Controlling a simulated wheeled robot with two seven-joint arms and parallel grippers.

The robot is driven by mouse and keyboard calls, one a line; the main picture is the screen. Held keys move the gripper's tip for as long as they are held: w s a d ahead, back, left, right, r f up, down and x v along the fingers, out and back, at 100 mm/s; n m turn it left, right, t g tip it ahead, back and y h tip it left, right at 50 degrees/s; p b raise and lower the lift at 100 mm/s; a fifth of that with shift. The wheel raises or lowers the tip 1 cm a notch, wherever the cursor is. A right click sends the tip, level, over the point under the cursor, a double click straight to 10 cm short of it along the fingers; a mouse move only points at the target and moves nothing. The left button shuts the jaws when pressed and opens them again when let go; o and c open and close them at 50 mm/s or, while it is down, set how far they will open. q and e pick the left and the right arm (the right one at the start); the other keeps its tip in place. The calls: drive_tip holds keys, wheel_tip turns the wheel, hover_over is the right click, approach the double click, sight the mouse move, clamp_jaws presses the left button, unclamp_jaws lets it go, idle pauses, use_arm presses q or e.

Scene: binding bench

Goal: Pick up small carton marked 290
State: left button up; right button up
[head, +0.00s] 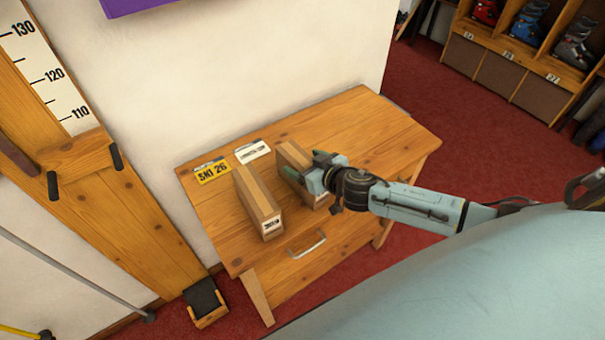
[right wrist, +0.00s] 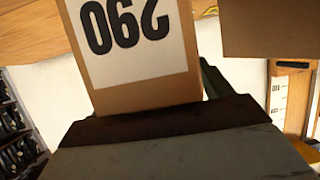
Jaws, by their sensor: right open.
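The small carton marked 290 (head: 292,154) stands upright on the wooden table, the right-hand one of two brown cartons. In the right wrist view its white label (right wrist: 130,40) shows 290 upside down, close to the jaws. My left gripper is not in view.
A second brown carton (head: 258,202) stands just left, also seen in the right wrist view (right wrist: 270,28). A yellow SKI 26 card (head: 212,172) and a white card (head: 252,151) lie behind the cartons. The table (head: 390,125) is clear at the right. A wall rises behind.

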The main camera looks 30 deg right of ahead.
drive_tip(key=shift+c, duration=0.5)
drive_tip(key=c, duration=1.4)
